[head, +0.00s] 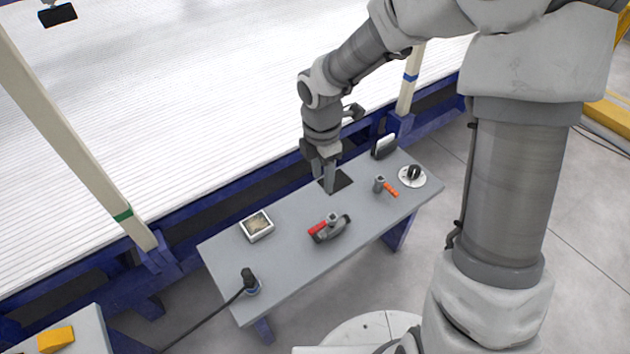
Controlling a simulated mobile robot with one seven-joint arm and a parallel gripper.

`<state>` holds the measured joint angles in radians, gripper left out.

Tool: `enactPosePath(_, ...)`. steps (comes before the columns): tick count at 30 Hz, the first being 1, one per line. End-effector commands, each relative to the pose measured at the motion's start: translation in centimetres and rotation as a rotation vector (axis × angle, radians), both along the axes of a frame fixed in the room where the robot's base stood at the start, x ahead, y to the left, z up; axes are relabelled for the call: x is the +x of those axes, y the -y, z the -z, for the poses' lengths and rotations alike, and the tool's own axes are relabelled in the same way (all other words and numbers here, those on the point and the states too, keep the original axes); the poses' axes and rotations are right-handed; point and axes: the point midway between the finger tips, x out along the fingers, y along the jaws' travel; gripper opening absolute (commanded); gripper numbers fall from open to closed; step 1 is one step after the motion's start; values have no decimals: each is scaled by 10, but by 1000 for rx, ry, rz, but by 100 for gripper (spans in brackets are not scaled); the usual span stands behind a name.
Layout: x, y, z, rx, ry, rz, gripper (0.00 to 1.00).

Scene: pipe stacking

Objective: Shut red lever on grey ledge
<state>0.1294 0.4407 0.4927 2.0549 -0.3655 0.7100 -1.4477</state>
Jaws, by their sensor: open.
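The red lever (317,229) is part of a dark grey fitting (334,233) on the grey ledge (285,260), near the middle of its front half. The lever points to the left and slightly down in the picture. My gripper (330,186) points down over the back part of the ledge, above and behind the red lever. It is open and appears empty, apart from the lever. A dark square (343,182) on the ledge lies beside its fingertips.
A second fitting with an orange lever (390,190) stands to the right, near a round white disc with a black knob (413,174). A white-framed box (257,226) sits left. A black plug with a cable (250,281) is at the left end. A dark block (384,146) stands at the back right.

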Motion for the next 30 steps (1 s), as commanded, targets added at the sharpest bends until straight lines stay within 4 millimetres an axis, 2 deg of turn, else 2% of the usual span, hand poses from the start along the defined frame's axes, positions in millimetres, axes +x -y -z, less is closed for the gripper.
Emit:
enactPosePath(1,2,-5,15,10,-12,-41,49)
enactPosePath(11,3,-13,50,25,-30,-121,49)
enactPosePath(24,2,-13,146,23,-30,-119,49)
enactPosePath(30,2,-12,182,23,-29,-117,49)
